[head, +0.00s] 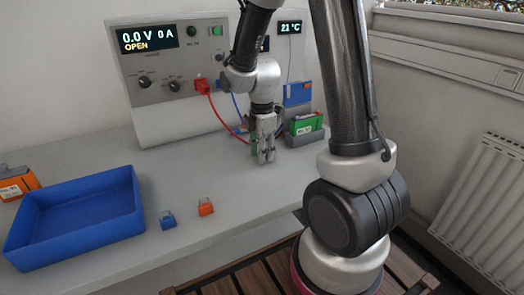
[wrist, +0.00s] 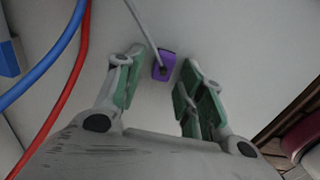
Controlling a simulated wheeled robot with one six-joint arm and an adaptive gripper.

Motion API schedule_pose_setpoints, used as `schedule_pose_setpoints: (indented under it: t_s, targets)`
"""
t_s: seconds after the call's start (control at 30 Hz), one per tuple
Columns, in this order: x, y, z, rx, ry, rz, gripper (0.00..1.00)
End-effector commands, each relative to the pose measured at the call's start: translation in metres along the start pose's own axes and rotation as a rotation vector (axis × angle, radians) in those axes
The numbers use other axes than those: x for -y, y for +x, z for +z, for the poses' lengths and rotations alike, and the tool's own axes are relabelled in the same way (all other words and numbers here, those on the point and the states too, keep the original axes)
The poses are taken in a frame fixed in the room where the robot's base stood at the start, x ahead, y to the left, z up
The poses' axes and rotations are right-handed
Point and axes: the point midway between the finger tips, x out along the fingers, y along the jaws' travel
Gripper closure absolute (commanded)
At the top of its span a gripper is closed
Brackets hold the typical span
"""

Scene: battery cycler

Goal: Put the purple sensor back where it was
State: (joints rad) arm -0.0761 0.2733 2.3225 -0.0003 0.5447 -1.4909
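The purple sensor (wrist: 166,62) shows in the wrist view, with a thin grey cable running up from it. It appears to rest on the light bench surface. My gripper (wrist: 162,66) is open, with one green-padded finger on each side of the sensor. There looks to be a gap between the sensor and each finger; I cannot tell how far below the fingertips it is. In the head view my gripper (head: 264,155) points down at the bench in front of the cycler (head: 170,113). The sensor cannot be made out there.
Red (wrist: 66,105) and blue (wrist: 50,62) cables run left of my gripper. A holder (head: 304,138) with a green battery (head: 306,123) and a blue battery (head: 297,93) stands close on its right. A blue tray (head: 72,243), small blue and orange blocks, and orange batteries are at left.

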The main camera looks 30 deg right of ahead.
Motion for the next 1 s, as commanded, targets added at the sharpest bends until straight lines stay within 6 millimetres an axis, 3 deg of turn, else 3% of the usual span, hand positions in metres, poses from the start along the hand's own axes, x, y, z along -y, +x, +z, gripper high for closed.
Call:
schedule_pose_setpoints:
  t_s: [0.17, 0.6, 0.77, 0.87, 1.0]
  targets:
    - [-0.001, -0.009, 0.0, 0.0, 0.0, 0.004, 0.62]
    - [-0.001, -0.1, 0.0, 0.0, 0.0, 0.004, 0.62]
    - [0.0, -0.118, 0.0, 0.0, 0.001, 0.002, 0.62]
    - [0.006, -0.13, 0.002, -0.002, 0.05, 0.016, 0.62]
    - [0.038, -0.161, 0.009, -0.019, 0.313, 0.083, 0.62]
